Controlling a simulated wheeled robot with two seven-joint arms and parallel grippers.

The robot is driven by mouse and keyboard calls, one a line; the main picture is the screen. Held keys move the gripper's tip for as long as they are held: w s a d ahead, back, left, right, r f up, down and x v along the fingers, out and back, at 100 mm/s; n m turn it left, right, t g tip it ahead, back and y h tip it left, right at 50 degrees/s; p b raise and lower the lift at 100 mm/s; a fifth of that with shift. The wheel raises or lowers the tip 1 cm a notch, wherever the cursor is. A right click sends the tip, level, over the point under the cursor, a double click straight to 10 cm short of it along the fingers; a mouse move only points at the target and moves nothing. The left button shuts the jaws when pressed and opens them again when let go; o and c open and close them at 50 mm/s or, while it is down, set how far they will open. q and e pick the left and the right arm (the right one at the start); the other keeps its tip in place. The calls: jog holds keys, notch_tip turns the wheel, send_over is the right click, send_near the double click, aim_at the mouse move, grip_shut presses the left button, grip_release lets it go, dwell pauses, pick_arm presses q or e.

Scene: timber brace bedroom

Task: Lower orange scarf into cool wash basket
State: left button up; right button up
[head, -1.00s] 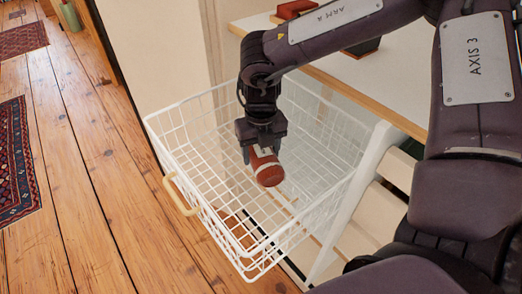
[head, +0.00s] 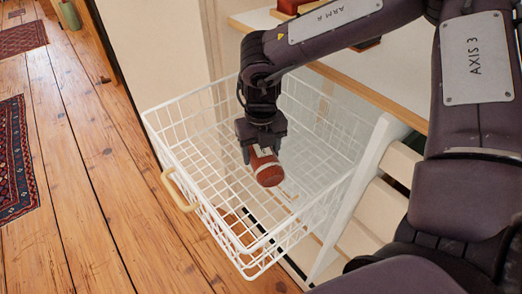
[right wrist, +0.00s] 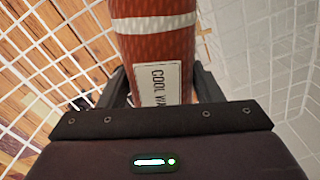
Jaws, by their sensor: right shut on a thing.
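A rolled rust-orange scarf (head: 268,170) with a white band is held in my right gripper (head: 262,145), which is shut on it. In the right wrist view the scarf (right wrist: 154,55) lies between the fingers, and its white label starts with "COOL WA"; the rest is hidden. The white wire basket (head: 180,125) is pulled out over the floor, with a tan handle (head: 178,192) on its front. The scarf hangs within the basket's opening, apart from the visible wires below; its exact height above the floor of the basket is hard to tell. My left gripper is not in view.
A pale wooden-edged shelf (head: 370,95) with a red item (head: 292,6) lies behind my right arm. White slatted boards (head: 365,215) stand right of the basket. Wood floor (head: 95,190) and a patterned rug (head: 14,155) lie to the left.

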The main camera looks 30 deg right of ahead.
jog(key=shift+f+b, duration=0.5)
jog(key=shift+f, duration=0.05)
jog(key=o, duration=1.1)
jog(key=shift+o, duration=0.2)
jog(key=shift+r, duration=0.1)
notch_tip(320, 180, up, 8)
jog(key=shift+f+p, duration=0.1)
jog(key=shift+p, duration=0.35)
